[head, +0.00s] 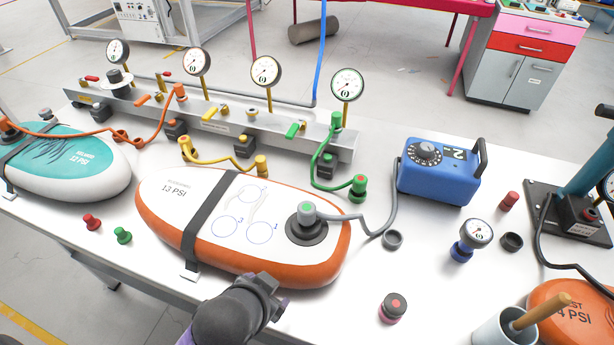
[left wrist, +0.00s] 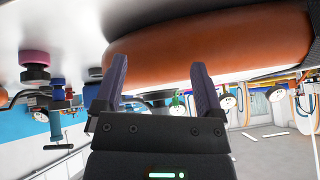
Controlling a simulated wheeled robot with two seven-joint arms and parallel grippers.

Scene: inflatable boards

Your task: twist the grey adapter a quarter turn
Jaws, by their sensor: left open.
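The grey adapter (head: 307,212) sits on the dark round valve (head: 306,229) of the orange-edged white board (head: 222,192). A grey hose (head: 370,226) runs from it to the blue pump box (head: 439,171). My left gripper (head: 271,291) is at the board's near edge, to the lower left of the adapter and apart from it. In the left wrist view, which is upside down, its purple fingers (left wrist: 160,78) are spread and empty, with the board's orange side (left wrist: 210,50) beyond them. The adapter is not clearly visible there. My right gripper is not in view.
A manifold rail (head: 225,122) with several gauges and coloured hoses stands behind the board. A teal board (head: 70,158) lies left. A black-and-pink cap (head: 393,308), a blue gauge piece (head: 470,240) and a grey cup (head: 500,328) stand right. The white table between them has free room.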

